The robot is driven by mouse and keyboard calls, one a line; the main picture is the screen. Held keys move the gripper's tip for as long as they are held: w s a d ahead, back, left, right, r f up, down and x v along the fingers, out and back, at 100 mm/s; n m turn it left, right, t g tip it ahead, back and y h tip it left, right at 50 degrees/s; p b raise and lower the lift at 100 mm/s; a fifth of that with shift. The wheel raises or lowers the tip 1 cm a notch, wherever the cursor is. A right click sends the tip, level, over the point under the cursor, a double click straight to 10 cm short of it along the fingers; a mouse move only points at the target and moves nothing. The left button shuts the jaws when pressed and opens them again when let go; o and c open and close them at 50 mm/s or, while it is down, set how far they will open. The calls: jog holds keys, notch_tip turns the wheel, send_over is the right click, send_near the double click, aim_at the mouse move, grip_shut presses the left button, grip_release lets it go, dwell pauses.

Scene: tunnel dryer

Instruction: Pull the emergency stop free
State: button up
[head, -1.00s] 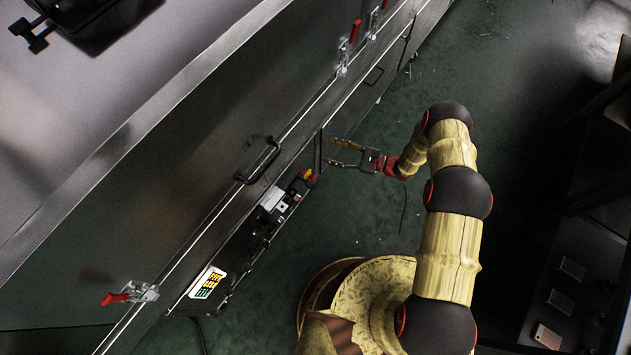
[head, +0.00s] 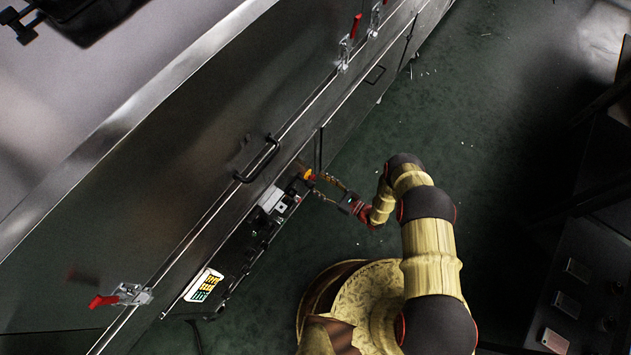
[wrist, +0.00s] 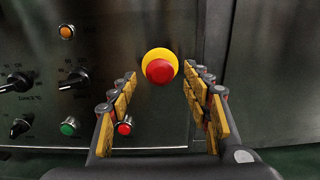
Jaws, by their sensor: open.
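The emergency stop (wrist: 160,69) is a red mushroom button on a yellow round base, on the dark control panel of the dryer. In the head view the emergency stop (head: 309,175) shows small at the far end of the panel. My gripper (wrist: 160,84) is open, with one yellow-padded finger on each side of the button in the wrist view. The fingers appear apart from the button; the exact depth gap cannot be told. In the head view my gripper (head: 314,180) points at the emergency stop from the right.
The panel (wrist: 140,20) carries black knobs (wrist: 78,78), an orange lamp (wrist: 67,32), a green button (wrist: 69,125) and a smaller red button (wrist: 124,128). A black handle (head: 259,160) juts from the steel wall above the panel.

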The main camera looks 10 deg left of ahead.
aim_at(311, 177)
jog(key=shift+x, duration=1.3)
jog(key=shift+c, duration=1)
grip_shut()
